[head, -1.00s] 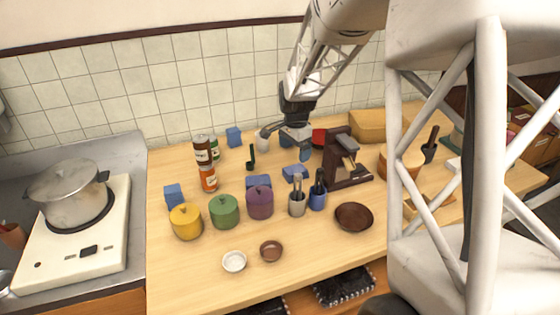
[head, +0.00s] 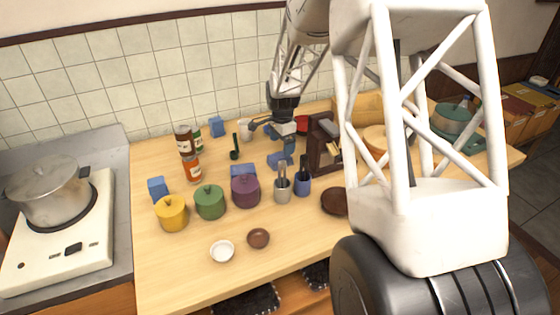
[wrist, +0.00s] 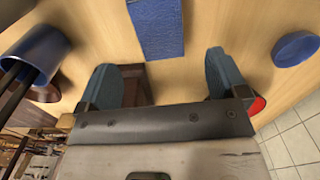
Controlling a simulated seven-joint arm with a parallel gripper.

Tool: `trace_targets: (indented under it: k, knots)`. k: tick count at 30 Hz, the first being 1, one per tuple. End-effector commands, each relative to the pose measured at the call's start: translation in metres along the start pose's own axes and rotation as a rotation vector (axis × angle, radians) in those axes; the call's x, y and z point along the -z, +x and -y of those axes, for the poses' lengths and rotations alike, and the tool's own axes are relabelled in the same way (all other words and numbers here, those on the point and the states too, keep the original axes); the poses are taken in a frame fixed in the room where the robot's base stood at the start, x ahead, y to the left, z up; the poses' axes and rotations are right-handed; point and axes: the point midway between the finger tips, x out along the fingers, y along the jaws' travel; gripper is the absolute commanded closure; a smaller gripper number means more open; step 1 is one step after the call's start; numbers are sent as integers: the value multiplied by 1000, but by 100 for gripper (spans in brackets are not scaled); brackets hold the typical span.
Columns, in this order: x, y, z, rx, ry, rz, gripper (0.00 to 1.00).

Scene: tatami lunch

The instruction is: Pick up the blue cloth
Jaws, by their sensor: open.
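The blue cloth (wrist: 158,28) shows in the wrist view as a flat, textured blue rectangle on the wooden table, top centre, beyond my fingertips. In the head view it appears to be the low blue piece (head: 279,160) just in front of my gripper (head: 278,137). My gripper (wrist: 162,75) is open, with its two blue-grey fingers spread apart and nothing between them. The fingers are apart from the cloth, on the near side of it in the wrist view.
A blue cup with utensils (head: 303,184) and a grey one (head: 282,190) stand in front of the cloth. A brown wooden stand (head: 322,143) is close on the right. Purple (head: 245,190), green (head: 209,202) and yellow (head: 171,213) pots stand to the left.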

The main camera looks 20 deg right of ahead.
Motion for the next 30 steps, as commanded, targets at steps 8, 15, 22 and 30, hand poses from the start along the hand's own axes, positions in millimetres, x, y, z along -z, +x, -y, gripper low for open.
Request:
trace_targets:
  k: [8, 15, 22, 30]
  knots:
    - [0, 17, 0, -1, 0, 0, 8]
    - [0, 17, 0, -1, 0, 0, 8]
    - [0, 28, -1, -2, 0, 1, 8]
    - [1, 58, -1, -3, 0, 1, 8]
